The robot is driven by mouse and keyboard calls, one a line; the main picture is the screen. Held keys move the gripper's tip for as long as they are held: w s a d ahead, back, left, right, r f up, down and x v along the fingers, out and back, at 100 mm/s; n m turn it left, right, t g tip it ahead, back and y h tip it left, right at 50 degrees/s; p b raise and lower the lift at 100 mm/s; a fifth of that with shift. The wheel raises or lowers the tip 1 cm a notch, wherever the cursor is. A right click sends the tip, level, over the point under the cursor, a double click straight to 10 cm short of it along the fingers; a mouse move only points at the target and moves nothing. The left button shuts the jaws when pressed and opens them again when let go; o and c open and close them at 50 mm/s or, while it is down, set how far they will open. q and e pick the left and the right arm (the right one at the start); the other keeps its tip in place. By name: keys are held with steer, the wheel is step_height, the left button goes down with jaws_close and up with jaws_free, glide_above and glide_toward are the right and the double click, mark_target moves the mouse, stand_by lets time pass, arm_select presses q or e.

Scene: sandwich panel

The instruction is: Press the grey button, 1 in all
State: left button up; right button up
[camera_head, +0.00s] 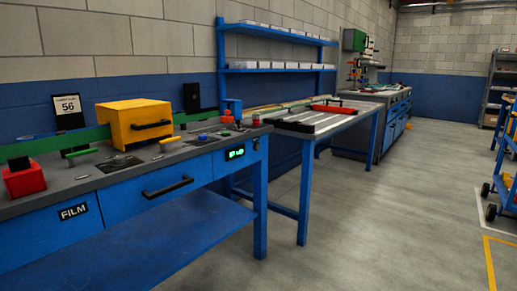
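I cannot pick out a grey button with certainty. Small controls sit on the top of the near blue workbench (120,191) at the left. A blue button-like piece (203,136) stands on a dark plate near the bench's right end. Neither of my grippers shows in the head view.
A yellow box (125,114) with a black handle and a red block (24,181) stand on the bench. A lit green display (236,153) is on its front. A second blue table (325,120) stands beyond.

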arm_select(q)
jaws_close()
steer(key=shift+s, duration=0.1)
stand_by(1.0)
